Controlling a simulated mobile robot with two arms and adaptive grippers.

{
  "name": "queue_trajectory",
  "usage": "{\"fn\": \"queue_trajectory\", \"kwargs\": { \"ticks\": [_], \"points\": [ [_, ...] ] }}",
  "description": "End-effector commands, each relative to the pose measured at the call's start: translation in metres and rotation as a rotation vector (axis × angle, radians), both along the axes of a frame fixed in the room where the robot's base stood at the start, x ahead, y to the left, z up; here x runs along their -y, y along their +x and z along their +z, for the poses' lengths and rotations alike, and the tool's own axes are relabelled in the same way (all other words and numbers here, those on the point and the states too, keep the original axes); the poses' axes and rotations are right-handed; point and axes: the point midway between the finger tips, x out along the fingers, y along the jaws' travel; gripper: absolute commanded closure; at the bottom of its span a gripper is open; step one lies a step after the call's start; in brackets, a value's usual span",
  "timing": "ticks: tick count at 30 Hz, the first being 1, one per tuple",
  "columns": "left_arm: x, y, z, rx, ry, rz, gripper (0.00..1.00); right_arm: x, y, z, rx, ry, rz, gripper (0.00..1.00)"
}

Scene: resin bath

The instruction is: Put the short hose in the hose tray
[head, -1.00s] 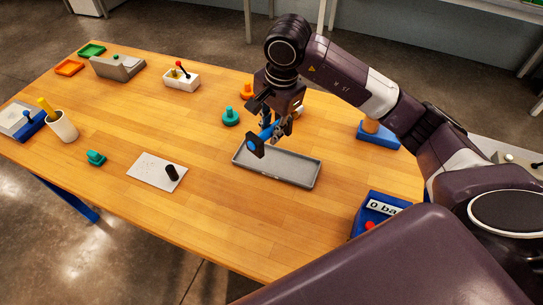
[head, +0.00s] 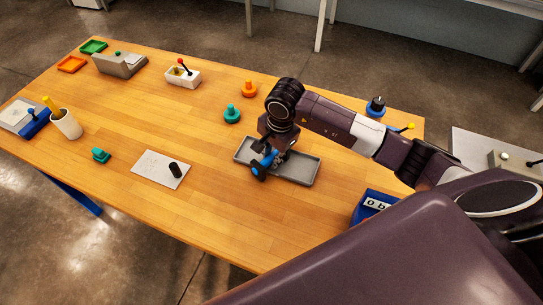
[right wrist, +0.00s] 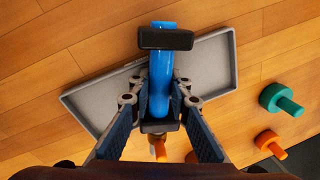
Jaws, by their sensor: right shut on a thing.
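The short hose is a blue tube with black end pieces; its middle shows in the right wrist view (right wrist: 160,85). In the head view the hose (head: 264,163) is over the left part of the grey hose tray (head: 304,171). My right gripper (head: 274,153) points down over the tray, shut on the hose. In the right wrist view the hose lies across the tray (right wrist: 215,70), one black end past its rim. I cannot tell whether the hose touches the tray. My left gripper is not in view.
A teal knob (head: 232,115) and an orange knob (head: 249,89) stand behind the tray. A white sheet (head: 155,170) with a black cylinder (head: 175,169) lies to the left. A blue counter box (head: 366,208) stands at the right. The table front is clear.

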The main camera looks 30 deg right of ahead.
Motion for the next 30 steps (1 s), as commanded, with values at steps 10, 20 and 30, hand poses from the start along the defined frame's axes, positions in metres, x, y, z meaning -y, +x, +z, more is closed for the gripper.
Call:
{"fn": "queue_trajectory", "kwargs": {
  "ticks": [10,20,30],
  "points": [
    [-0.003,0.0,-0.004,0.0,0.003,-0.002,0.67,0.0,0.0,-0.002,0.001,-0.001,0.0,0.75],
    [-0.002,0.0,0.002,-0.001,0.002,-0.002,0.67,0.0,0.0,0.003,0.0,0.0,0.0,0.75],
    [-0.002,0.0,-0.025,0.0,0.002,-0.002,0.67,0.005,-0.009,0.069,0.008,-0.003,0.001,0.75]
  ]
}}
